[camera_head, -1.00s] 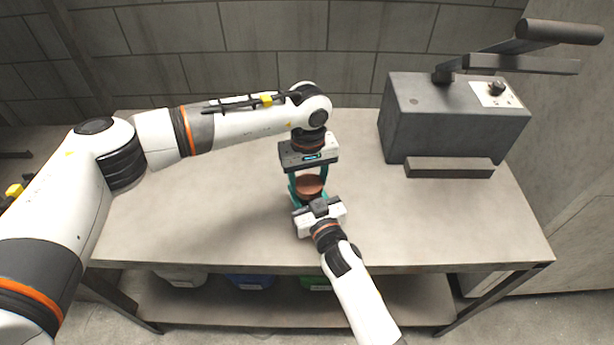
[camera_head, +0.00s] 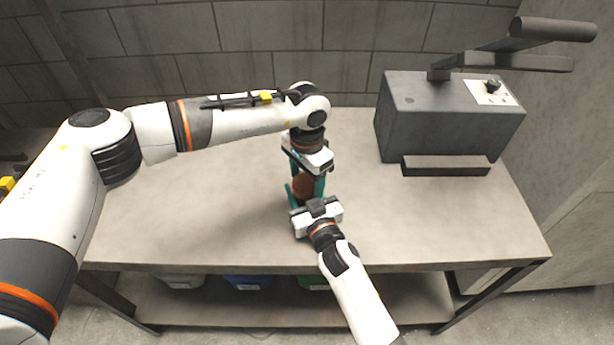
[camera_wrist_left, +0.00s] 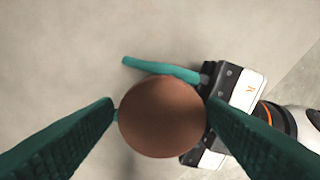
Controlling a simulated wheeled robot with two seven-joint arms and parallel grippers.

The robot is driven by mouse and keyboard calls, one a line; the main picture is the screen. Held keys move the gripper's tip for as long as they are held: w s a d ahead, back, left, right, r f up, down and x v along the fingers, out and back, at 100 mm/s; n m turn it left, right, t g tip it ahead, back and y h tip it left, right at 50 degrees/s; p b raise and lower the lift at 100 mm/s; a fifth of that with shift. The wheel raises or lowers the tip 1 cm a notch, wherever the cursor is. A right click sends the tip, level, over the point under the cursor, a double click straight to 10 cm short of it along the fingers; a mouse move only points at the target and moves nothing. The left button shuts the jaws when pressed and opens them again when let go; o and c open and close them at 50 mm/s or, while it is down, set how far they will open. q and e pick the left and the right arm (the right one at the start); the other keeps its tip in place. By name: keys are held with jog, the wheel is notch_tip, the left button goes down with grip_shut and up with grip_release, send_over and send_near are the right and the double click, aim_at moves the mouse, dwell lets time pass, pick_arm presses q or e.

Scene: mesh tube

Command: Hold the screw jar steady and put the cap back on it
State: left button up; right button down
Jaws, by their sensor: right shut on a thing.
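The round brown cap (camera_head: 302,186) sits between the green fingers of my left gripper (camera_head: 308,188), which reaches down from above. In the left wrist view the cap (camera_wrist_left: 160,118) fills the space between the left fingertips, which stand close on both sides, a thin gap showing on the left. The left gripper looks open around it. My right gripper (camera_head: 303,196) comes from the front, shut on the screw jar below; one green finger (camera_wrist_left: 162,70) shows beside the cap in the left wrist view. The jar's body is hidden under the cap and fingers.
The grey table (camera_head: 210,220) is clear to the left and right of the grippers. A dark grey box with a lever handle (camera_head: 450,115) stands at the back right. Several bins (camera_head: 248,282) sit on the shelf below.

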pick_arm(q)
jog(key=shift+o, duration=0.7)
jog(key=shift+s+d, duration=0.1)
jog(key=shift+s, duration=0.1)
jog(key=shift+r, duration=2.3)
jog(key=shift+c, duration=0.4)
